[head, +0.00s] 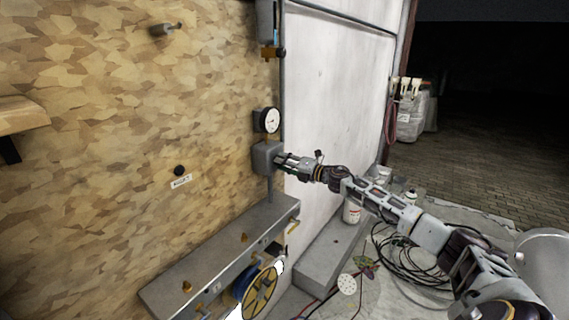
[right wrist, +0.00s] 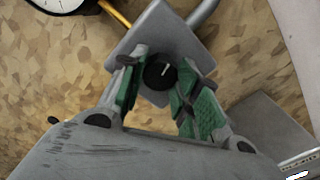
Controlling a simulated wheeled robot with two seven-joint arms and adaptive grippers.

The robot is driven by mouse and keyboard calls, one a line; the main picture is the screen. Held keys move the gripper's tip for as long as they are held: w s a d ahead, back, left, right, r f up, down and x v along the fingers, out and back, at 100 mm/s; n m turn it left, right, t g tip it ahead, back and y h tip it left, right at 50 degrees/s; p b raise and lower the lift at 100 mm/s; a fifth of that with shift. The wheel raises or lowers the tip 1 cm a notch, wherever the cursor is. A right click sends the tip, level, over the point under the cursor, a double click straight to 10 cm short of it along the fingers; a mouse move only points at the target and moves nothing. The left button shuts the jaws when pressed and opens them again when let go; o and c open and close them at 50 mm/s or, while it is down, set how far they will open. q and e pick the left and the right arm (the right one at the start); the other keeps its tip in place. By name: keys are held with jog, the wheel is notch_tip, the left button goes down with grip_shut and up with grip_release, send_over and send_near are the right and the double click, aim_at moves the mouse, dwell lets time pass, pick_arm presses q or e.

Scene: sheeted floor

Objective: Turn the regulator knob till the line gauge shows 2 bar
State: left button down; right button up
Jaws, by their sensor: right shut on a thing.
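The regulator is a grey box (head: 266,157) on the chipboard wall, with a pipe running above and below it. Its black knob (right wrist: 159,73) with a white mark shows in the right wrist view, between the green finger pads. The round white line gauge (head: 271,120) sits just above the regulator; its reading is too small to tell. Part of the gauge (right wrist: 62,3) also shows at the top left of the right wrist view, cut off. My right gripper (head: 284,160) is at the front of the regulator, shut on the knob. My left gripper is not in view.
A grey shelf (head: 215,255) with small brass fittings juts out below the regulator. A yellow reel (head: 262,292) hangs at its front. A grey peg (head: 165,29) sticks out of the wall.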

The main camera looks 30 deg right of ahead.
jog(key=o, duration=1)
jog(key=shift+d, duration=0.1)
jog(key=shift+s, duration=0.1)
jog(key=shift+s, duration=0.1)
jog(key=shift+v, duration=5.75)
jog(key=shift+d, duration=0.1)
